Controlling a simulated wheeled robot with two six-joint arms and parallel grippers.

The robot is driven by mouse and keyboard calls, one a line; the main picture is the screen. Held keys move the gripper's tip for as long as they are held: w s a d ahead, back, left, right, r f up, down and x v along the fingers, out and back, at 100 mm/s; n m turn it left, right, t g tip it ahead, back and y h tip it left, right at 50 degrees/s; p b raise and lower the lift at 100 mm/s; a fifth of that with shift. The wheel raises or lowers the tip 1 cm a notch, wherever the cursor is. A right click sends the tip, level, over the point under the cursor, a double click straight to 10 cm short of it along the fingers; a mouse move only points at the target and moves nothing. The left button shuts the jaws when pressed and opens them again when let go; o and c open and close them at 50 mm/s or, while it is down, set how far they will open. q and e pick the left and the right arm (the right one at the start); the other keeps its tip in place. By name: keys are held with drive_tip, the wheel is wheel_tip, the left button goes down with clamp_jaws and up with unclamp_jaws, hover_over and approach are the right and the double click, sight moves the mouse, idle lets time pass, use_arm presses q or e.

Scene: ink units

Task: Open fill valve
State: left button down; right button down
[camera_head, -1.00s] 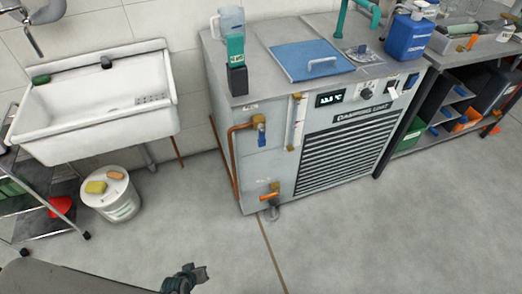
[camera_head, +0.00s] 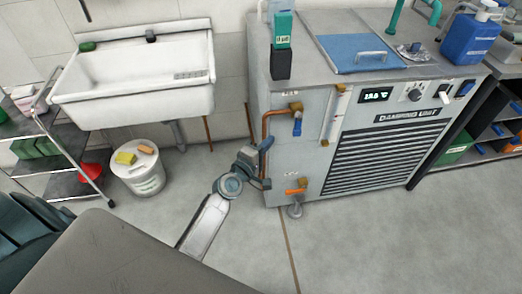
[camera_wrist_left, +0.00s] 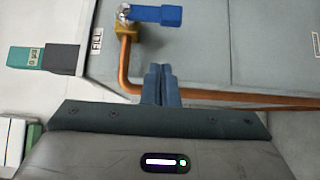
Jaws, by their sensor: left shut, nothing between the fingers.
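The damping unit (camera_head: 340,140) is a grey cabinet. On its upper left front is the fill valve, with a brass body (camera_head: 296,106) on a copper pipe (camera_head: 266,122) and a blue lever (camera_head: 297,127) hanging down. In the left wrist view the blue lever (camera_wrist_left: 157,15), brass body (camera_wrist_left: 127,31) and FILL label (camera_wrist_left: 97,41) show near the top. My left gripper (camera_head: 266,145) is shut and empty, left of and below the lever and apart from it. Its closed fingers (camera_wrist_left: 160,72) appear below the lever in the wrist view. My right gripper is not in view.
A lower valve with an orange lever (camera_head: 296,191) sits near the cabinet's foot. The floor before the cabinet is clear.

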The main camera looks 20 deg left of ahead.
use_arm(q)
drive_tip(key=w+d, duration=0.4)
drive_tip(key=w, duration=0.1)
drive_tip(key=shift+w, duration=0.35)
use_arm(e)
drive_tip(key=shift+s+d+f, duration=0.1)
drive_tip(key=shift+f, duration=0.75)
use_arm(q)
drive_tip(key=shift+f, duration=0.1)
